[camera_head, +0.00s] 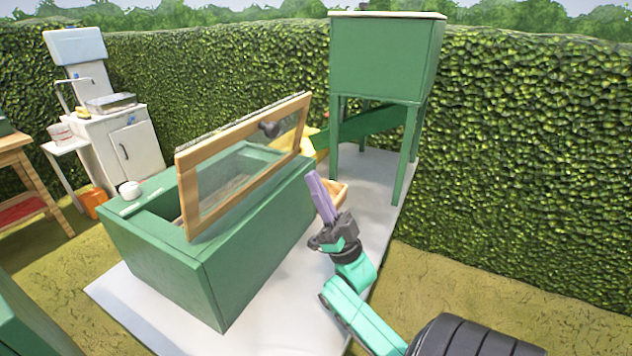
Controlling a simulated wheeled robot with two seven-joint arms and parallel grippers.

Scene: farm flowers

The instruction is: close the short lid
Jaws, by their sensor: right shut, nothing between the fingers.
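The lid (188,196) is a wooden frame with a glass pane. It stands tilted up, open, on a green box (200,290), and part of the box's inside shows to its left and through the pane. A small dark shape (270,129) shows at the upper right of the pane; I cannot tell whether it is a handle. My right gripper (317,182), with purple fingers, is shut and empty. In the picture it is just right of the box's right end, below the lid's right end, pointing up. My left gripper is not in view.
A green cabinet on legs (385,60) stands behind, before a hedge (530,150). A wooden tray (341,190) is partly hidden behind my right gripper. A white sink unit (130,150) stands at the left. A white round object (130,189) sits on the box's left rim.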

